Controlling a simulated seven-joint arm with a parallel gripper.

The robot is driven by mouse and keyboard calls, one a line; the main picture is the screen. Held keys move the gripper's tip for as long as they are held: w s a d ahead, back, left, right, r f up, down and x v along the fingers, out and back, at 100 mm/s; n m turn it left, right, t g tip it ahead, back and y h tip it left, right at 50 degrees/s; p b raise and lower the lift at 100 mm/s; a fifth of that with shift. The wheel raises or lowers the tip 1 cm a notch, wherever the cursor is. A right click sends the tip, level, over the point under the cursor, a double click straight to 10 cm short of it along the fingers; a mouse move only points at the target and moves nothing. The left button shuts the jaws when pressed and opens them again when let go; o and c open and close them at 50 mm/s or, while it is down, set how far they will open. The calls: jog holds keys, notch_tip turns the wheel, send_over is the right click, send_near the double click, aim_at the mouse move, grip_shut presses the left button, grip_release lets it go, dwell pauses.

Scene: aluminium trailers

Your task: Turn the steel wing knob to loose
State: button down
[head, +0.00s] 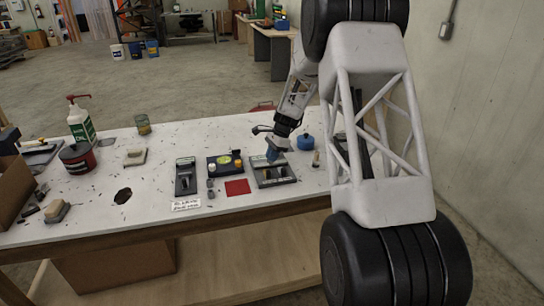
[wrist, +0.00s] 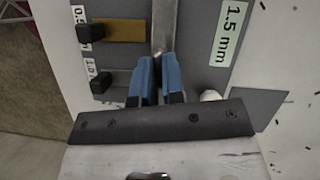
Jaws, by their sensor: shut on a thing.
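My gripper (head: 275,153) reaches down over a grey panel (head: 283,181) on the right part of the white workbench. In the wrist view its two blue fingers (wrist: 159,68) are shut on the steel wing knob (wrist: 164,28), a narrow grey bar that runs up out of the picture between them. The lower part of the knob is hidden by the fingers. The panel (wrist: 203,75) beneath carries a "1.5 mm" label on the right and smaller labels on the left. In the head view the knob is mostly hidden by my gripper.
Two black blocks (wrist: 91,32) and a brass-coloured strip (wrist: 124,31) sit left of the fingers. A red square (head: 237,187), a black tray (head: 226,165) and another panel (head: 185,180) lie to the left. A blue pot (head: 306,142) stands close behind on the right.

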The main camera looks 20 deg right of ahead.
jog(key=n, duration=0.2)
jog(key=n+g, duration=0.1)
jog(key=n, duration=0.1)
jog(key=shift+w+n+g+h, duration=0.1)
jog(key=shift+n+g+h, duration=0.2)
jog(key=n+g, duration=0.1)
jog(key=n, duration=0.2)
jog(key=shift+a+n+h, duration=0.1)
jog(key=shift+n+h, duration=0.2)
jog(key=shift+h, duration=0.1)
jog(key=n+h, duration=0.1)
jog(key=n, duration=0.2)
jog(key=shift+n+g, duration=0.3)
jog(key=shift+a+n+h, duration=0.1)
jog(key=shift+n+h, duration=0.8)
jog(key=shift+n, duration=1)
jog(key=shift+w, duration=0.1)
jog(key=c, duration=1.2)
grip_release()
jog(key=shift+r, duration=0.1)
